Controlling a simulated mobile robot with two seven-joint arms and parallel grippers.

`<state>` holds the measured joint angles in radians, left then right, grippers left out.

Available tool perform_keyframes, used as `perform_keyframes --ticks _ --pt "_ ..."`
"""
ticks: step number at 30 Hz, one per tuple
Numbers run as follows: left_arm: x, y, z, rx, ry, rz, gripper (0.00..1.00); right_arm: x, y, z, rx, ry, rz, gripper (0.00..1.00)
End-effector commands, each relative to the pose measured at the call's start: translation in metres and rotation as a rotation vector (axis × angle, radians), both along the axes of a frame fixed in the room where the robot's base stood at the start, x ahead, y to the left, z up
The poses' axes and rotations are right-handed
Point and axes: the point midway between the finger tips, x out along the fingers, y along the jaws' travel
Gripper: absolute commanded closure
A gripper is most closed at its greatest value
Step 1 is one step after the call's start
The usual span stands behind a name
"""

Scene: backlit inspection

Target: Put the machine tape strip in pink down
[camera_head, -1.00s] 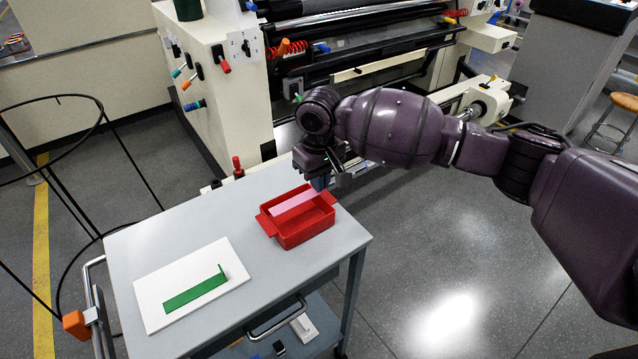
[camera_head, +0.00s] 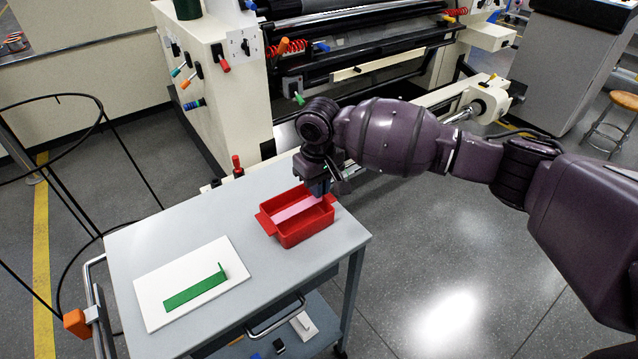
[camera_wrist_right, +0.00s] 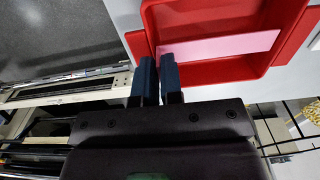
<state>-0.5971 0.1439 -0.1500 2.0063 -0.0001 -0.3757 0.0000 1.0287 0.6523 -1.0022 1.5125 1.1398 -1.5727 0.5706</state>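The pink tape strip (camera_head: 297,209) lies lengthwise inside the red bin (camera_head: 306,235) on the grey cart. My right gripper (camera_head: 320,190) is at the bin's far right end, pointing down. In the right wrist view the blue fingers (camera_wrist_right: 160,66) are close together at the near end of the pink strip (camera_wrist_right: 225,46), shut on that end. The tab between the fingers is mostly hidden. The strip is low within the walls of the bin (camera_wrist_right: 291,34); I cannot tell whether it touches the floor. My left gripper is out of view.
A white board (camera_head: 152,308) with a green strip (camera_head: 195,290), one end upturned, lies left on the cart top (camera_head: 180,232). A cream machine (camera_head: 217,110) with rollers stands behind the cart. A black wire ring stand (camera_head: 103,110) is at left.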

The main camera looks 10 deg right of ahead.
Motion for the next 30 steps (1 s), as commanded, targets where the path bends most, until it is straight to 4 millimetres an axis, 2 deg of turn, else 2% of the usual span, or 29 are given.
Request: perform_keyframes --ticks 1,4,12,17,24,30 --pt "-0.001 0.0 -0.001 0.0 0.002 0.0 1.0 0.0 0.0 0.0 0.0 0.0 0.0 0.85" --pt "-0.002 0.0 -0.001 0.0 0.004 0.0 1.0 0.0 0.0 0.0 0.0 0.0 0.0 0.72" --pt "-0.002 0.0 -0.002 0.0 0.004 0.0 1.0 0.0 0.0 0.001 0.0 -0.001 0.0 0.72" --pt "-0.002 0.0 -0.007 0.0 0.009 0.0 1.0 0.001 0.0 0.011 0.0 -0.003 0.003 0.72" --pt "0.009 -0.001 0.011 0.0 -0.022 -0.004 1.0 0.001 0.001 0.059 0.002 -0.007 0.002 0.72" --pt "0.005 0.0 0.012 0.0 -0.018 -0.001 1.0 0.0 0.0 0.097 0.001 -0.005 0.0 0.72"
